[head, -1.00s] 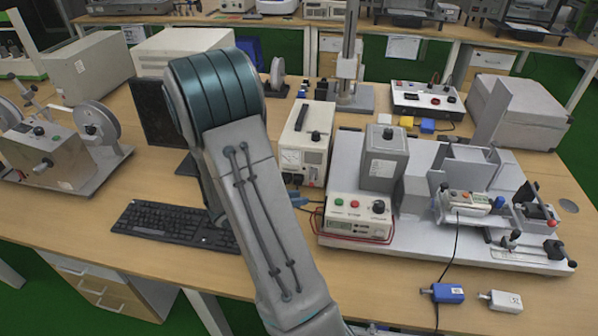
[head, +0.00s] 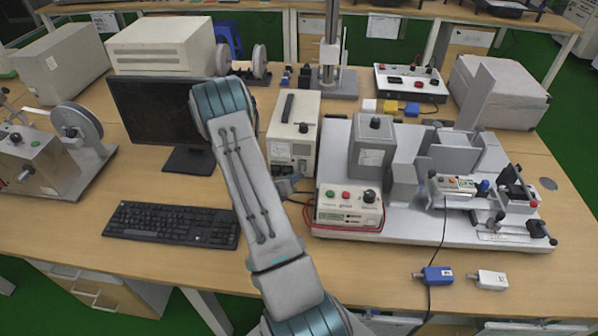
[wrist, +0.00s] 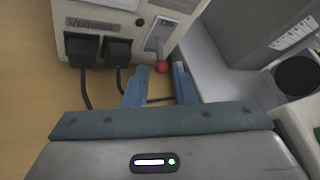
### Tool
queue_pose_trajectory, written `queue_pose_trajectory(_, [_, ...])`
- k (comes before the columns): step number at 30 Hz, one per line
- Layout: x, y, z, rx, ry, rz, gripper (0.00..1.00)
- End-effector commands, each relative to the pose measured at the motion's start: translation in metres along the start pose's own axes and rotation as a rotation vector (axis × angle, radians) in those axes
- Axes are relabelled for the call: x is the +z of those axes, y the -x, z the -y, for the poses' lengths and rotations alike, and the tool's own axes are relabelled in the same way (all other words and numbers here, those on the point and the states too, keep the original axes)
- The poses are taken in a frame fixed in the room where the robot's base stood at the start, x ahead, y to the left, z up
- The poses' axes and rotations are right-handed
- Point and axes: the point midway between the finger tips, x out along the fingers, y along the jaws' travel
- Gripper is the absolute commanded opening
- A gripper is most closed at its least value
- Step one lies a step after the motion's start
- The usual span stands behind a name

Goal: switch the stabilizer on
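The stabilizer is probably the light-coloured box (head: 292,132) with a dark top handle, standing on the table left of the grey test rig. The wrist view shows its panel (wrist: 88,18) close up, with a label beginning "Volt", two black plugs and a lever switch with a red knob (wrist: 161,68). My gripper (wrist: 160,72) is open, its two blue fingers apart, with the red knob between or just beyond the tips. I cannot tell whether they touch it. In the head view my gripper (head: 290,187) is low at the box's front, partly hidden by my arm.
A control box (head: 348,207) with coloured buttons and red cables stands close to the right of my gripper, on the rig's white base (head: 440,225). A monitor (head: 160,110) and keyboard (head: 172,223) are on the left.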

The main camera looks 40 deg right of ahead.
Motion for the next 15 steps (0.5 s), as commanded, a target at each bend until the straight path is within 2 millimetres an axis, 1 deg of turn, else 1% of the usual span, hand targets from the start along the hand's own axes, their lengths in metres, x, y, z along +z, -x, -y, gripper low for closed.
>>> queue_pose_trajectory(1, [0.001, -0.01, 0.002, -0.004, -0.002, -0.002, 0.23])
queue_pose_trajectory(3, [0.001, -0.022, 0.002, -0.003, -0.002, -0.002, 0.23])
queue_pose_trajectory(6, [0.0, -0.035, 0.002, -0.003, -0.003, -0.003, 0.23])
queue_pose_trajectory(9, [0.0, -0.044, 0.001, -0.001, -0.001, -0.002, 0.23])
queue_pose_trajectory(15, [0.0, -0.049, 0.0, -0.001, -0.001, -0.001, 0.23])
